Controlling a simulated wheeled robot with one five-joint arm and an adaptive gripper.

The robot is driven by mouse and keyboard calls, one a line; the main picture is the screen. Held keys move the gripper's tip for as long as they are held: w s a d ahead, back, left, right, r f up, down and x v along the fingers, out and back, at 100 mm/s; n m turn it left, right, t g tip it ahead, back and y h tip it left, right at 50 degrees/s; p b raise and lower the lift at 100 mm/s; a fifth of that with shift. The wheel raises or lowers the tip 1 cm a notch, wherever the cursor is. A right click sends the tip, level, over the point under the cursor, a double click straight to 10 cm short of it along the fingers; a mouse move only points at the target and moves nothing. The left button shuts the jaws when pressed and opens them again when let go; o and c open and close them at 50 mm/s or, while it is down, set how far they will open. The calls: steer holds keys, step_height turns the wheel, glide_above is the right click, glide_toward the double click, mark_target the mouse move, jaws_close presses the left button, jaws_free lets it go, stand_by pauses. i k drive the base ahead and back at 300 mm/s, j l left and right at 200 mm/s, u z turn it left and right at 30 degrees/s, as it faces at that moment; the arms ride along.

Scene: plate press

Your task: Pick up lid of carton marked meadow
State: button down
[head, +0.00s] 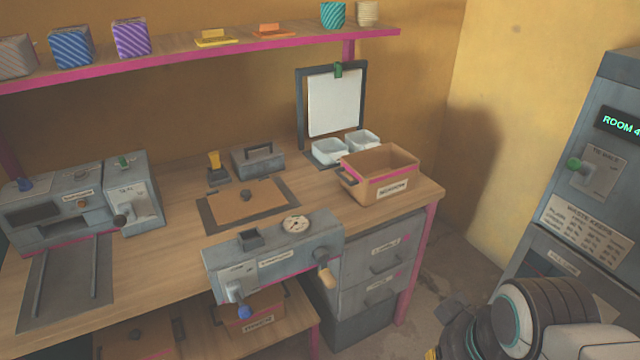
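An open tan carton (357,190) with a pink band stands at the right end of the workbench. Its front label is too small to read surely. A flat tan lid (262,207) with a small dark knob lies on a dark mat left of it, apart from the carton. A second carton (270,309) with a label sits on the lower shelf, partly hidden by the press. Another flat tan piece with a knob (118,350) is low at the left, cut by the frame. My gripper (450,318) is at the bottom right, away from the bench, partly cut off; its fingers are unclear.
A grey press unit (270,262) stands at the bench's front edge, with grey drawers (375,265) beside it. Grey machines (70,215) fill the left. White tubs (330,150) and a grey handled block (258,165) stand behind. A grey cabinet (560,215) is at right.

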mark_target(238, 203)
steer(key=i+u, duration=0.4)
steer(key=i+l+u, duration=0.2)
steer(key=u, duration=0.25)
steer(key=i+l+u, duration=0.25)
steer(key=u, duration=0.15)
steer(key=i+l+u, duration=0.3)
steer(key=u, duration=0.15)
steer(key=i+l+u, duration=0.2)
steer(key=l+u, duration=0.2)
